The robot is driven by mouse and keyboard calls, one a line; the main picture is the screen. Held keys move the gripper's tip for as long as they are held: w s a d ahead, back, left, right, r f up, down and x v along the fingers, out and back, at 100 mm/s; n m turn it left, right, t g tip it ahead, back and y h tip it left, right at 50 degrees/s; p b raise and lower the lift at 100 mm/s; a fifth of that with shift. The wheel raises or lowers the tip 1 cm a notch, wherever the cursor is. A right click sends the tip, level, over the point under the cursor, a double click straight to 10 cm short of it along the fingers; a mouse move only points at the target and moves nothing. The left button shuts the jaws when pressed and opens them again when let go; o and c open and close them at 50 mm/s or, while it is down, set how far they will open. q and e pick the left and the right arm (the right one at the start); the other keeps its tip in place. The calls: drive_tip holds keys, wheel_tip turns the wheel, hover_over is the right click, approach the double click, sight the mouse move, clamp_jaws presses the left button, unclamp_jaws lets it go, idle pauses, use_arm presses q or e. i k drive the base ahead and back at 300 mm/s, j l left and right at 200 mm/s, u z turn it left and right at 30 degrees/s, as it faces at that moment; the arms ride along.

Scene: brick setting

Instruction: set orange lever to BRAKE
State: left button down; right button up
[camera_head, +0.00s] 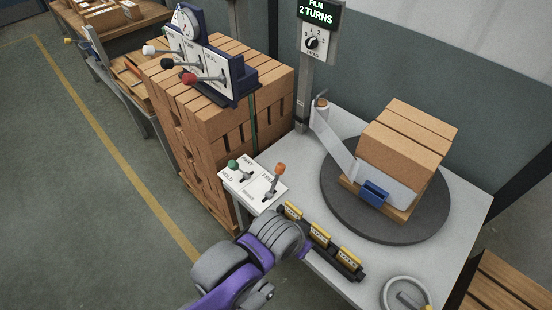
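The orange lever (280,168) stands on a white labelled panel (251,171) at the front left corner of the pale worktable. Its knob leans up toward the table's far side, at the end marked like "FEED". The small word at the other end of its slot is too small to read surely. A green-knobbed lever (233,163) is beside it on the left. My purple and grey arm comes up from the bottom, its rounded grey end just below the panel, apart from the orange knob. I see no fingertips of either gripper.
A black strip with several yellow blocks (319,234) lies right of my arm. A dark turntable (433,223) carries wrapped bricks (405,142). A post holds a dial box (314,42) under a "2 TURNS" display. A brick stack (206,127) stands behind left; a ring-shaped item (384,291) lies lower right.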

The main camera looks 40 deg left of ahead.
sight(281, 168)
drive_tip(key=u, duration=1.4)
drive_tip(key=i+j+z, duration=0.15)
drive_tip(key=i+z, duration=0.25)
drive_tip(key=i+j+z, duration=0.35)
drive_tip(key=k+l, duration=0.1)
